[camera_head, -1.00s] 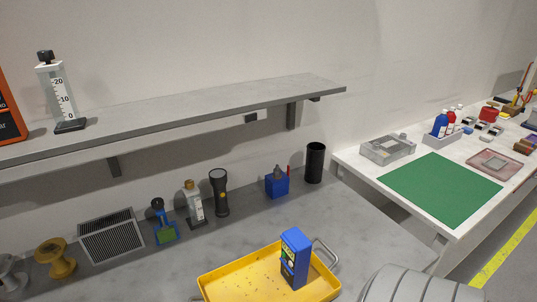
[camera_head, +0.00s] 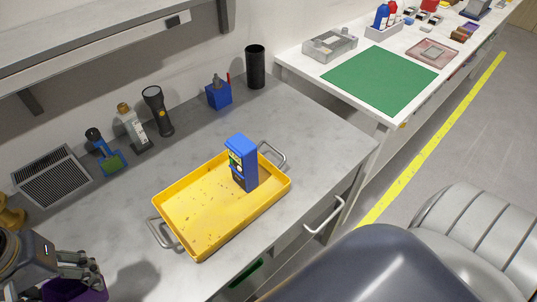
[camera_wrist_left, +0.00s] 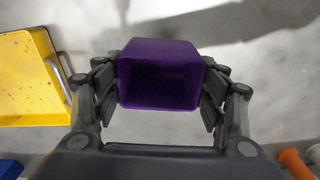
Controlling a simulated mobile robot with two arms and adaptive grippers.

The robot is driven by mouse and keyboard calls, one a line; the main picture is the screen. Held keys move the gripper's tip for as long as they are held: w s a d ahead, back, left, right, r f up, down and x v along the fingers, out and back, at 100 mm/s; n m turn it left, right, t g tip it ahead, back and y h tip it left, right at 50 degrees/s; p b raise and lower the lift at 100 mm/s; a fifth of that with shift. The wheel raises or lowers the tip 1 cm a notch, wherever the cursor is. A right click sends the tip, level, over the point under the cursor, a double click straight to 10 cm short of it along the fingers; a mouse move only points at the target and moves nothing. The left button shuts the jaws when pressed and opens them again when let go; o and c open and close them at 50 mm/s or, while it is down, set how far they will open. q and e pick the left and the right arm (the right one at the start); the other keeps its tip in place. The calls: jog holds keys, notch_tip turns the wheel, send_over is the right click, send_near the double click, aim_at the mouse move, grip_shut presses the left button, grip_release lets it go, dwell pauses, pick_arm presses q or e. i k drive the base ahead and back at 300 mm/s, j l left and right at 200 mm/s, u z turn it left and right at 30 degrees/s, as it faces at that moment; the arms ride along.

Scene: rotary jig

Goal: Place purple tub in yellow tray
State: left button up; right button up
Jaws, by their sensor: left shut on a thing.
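The purple tub (camera_wrist_left: 160,52) is between the two fingers of my left gripper (camera_wrist_left: 160,88) in the left wrist view. The gripper is shut on its sides, and the tub's dark open mouth faces the camera. In the head view my left gripper (camera_head: 78,272) is at the lower left, with part of the purple tub (camera_head: 92,291) under it. The yellow tray (camera_head: 208,247) lies on the grey bench to the right of the gripper, apart from the tub. The tray also shows at the left of the wrist view (camera_wrist_left: 22,82). My right gripper is not in view.
A blue box-shaped device (camera_head: 243,160) stands in the tray's far right part. A vented grey box (camera_head: 52,178), a black flashlight (camera_head: 158,110), a blue holder (camera_head: 218,95) and a black cylinder (camera_head: 256,66) line the bench's back. The tray's left part is clear.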

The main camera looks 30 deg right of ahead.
aim_at(202, 215)
jog(key=k+z, duration=0.15)
jog(key=z, duration=0.3)
jog(key=k+z, duration=0.2)
jog(key=z, duration=0.25)
jog(key=k+l+z, duration=0.1)
jog(key=z, duration=0.35)
